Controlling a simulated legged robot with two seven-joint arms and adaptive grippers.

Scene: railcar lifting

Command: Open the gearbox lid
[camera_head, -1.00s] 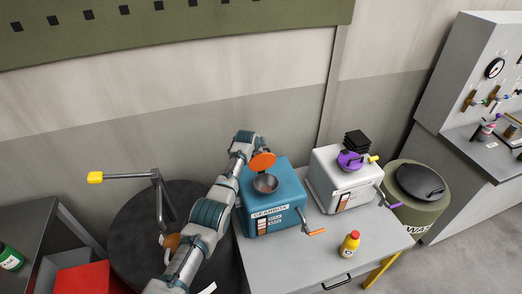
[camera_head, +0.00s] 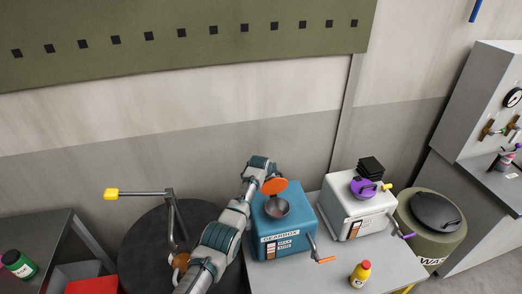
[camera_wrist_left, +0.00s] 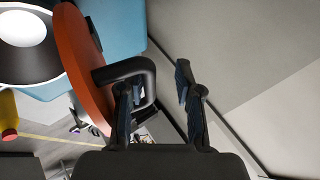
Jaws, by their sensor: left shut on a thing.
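The blue gearbox (camera_head: 285,233) stands on the grey table, with a metal bowl-like funnel (camera_head: 270,206) on its top. Its round orange lid (camera_head: 273,187) is tipped up on edge at the back of the funnel, so the funnel mouth is uncovered. In the left wrist view the lid (camera_wrist_left: 88,65) is seen edge-on, with a dark loop handle (camera_wrist_left: 130,68) on its outer face. My left gripper (camera_wrist_left: 156,80) has its fingers on either side of this handle and is shut on it. In the head view the fingers are mostly hidden by my arm and the lid.
A white box (camera_head: 345,212) with a purple lid (camera_head: 363,187) stands to the right of the gearbox. A yellow bottle (camera_head: 360,274) is at the table's front. A dark drum (camera_head: 150,245) with a crank arm (camera_head: 140,194) stands left; a green waste bin (camera_head: 425,238) stands right.

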